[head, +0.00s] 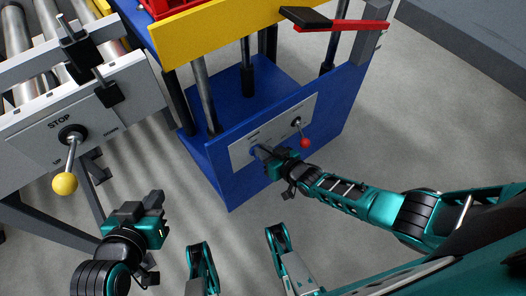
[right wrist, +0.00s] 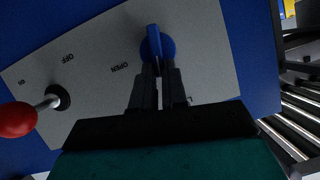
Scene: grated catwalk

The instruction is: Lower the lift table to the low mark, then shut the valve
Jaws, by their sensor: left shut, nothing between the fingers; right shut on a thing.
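The lift table has a blue base (head: 188,150), a yellow upper platform (head: 215,32) and dark posts between them. A grey panel (head: 240,152) on its blue front carries a red-ball lever (head: 305,142) and a blue valve knob (right wrist: 152,44). The word OPEN shows beside the knob in the right wrist view. My right gripper (head: 264,154) is shut on this knob, its fingertips at the knob's lower end; in the head view it hides most of the knob. My left gripper (head: 133,210) is shut and empty, above the floor at lower left, away from both controls.
A roller conveyor (head: 35,75) stands at left, with a STOP panel (head: 90,125) and a yellow-ball lever (head: 66,182). A red bar (head: 342,26) and a black piece (head: 306,18) stick out near the platform's right end. Grey floor is clear right of the lift table.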

